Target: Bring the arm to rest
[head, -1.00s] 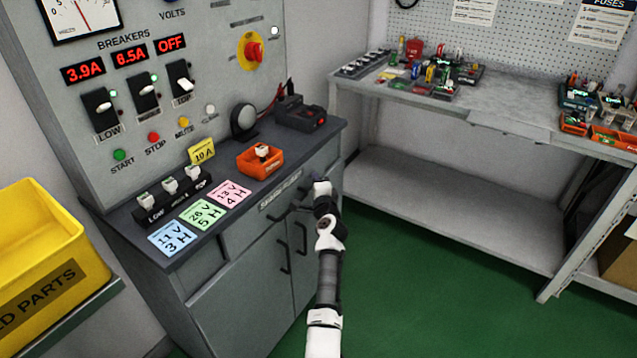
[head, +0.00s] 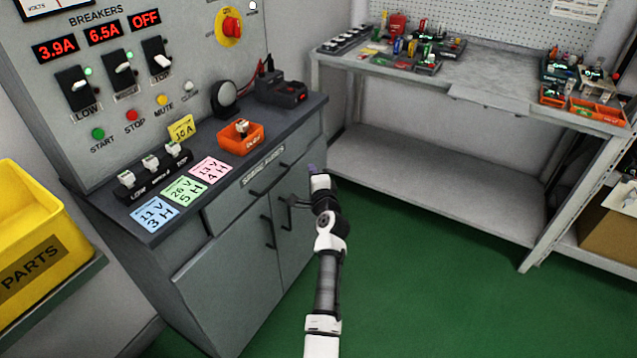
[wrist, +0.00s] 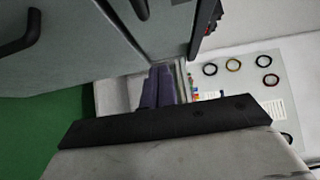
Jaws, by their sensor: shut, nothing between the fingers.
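My gripper (head: 312,170) shows in the head view at the end of my raised arm, in front of the grey cabinet's right side. In the wrist view its dark fingers (wrist: 158,87) are together with nothing between them. The arm stands over the green floor, apart from the worktop in the picture. The fingertips are small in the head view.
The grey cabinet (head: 235,275) with handles and a breaker panel (head: 120,60) stands at left. An orange bin (head: 240,138) sits on its top. A yellow bin (head: 30,225) is at far left. A workbench (head: 480,85) stands behind. Green floor (head: 430,290) is open at right.

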